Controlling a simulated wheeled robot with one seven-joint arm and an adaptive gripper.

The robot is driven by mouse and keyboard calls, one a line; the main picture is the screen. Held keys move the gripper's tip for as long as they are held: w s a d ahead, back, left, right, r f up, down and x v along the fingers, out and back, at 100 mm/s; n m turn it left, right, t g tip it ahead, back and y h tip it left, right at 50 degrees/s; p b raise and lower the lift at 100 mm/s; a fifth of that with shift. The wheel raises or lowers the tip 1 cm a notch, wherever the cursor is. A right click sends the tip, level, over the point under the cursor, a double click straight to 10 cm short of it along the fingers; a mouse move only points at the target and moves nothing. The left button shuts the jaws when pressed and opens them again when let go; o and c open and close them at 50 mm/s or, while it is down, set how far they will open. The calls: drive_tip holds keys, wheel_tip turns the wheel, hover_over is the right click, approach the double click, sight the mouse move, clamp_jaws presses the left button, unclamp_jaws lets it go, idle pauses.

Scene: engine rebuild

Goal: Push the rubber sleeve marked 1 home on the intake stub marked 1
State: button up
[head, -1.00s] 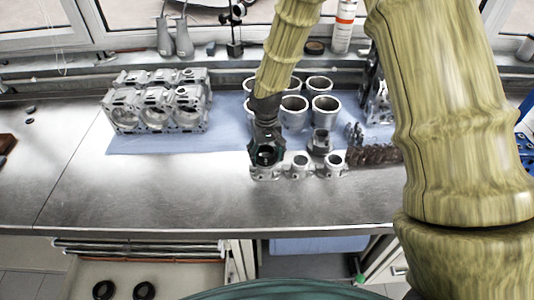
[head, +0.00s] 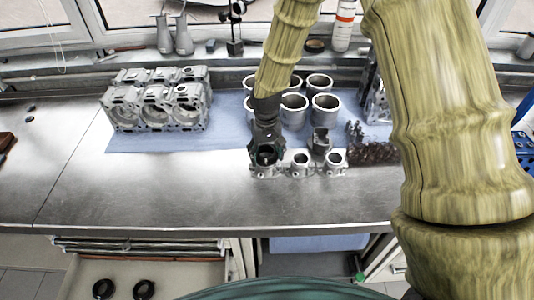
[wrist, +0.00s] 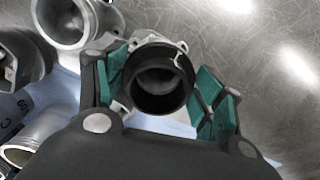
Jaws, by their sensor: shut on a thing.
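The black rubber sleeve (wrist: 160,98) is upright between the green-padded fingers of my gripper (wrist: 158,88) in the wrist view, with a pale mark like a 1 on its rim. My gripper is shut on it. In the head view my gripper (head: 265,156) is over the leftmost of three silver intake stubs (head: 264,171) in a row. The stub's metal flange (wrist: 146,42) shows just behind the sleeve in the wrist view. The sleeve hides the stub's mouth, so I cannot tell how far down it sits.
Two other stubs (head: 302,164) stand close to the right. Cylinder liners (head: 325,107) stand behind on the blue mat (head: 150,143), with an engine block (head: 160,105) to the left. Two black rings (head: 143,290) lie in the open drawer (head: 190,275). The front bench top (head: 160,195) is clear.

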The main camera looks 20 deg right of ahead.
drive_tip(key=shift+f+b, duration=0.35)
drive_tip(key=shift+f, duration=0.4)
idle(0.7)
drive_tip(key=o, duration=1.1)
drive_tip(key=shift+c, duration=0.2)
drive_tip(key=shift+r, duration=0.25)
wheel_tip(320, 180, up, 7)
drive_tip(key=p, duration=0.5)
idle(0.4)
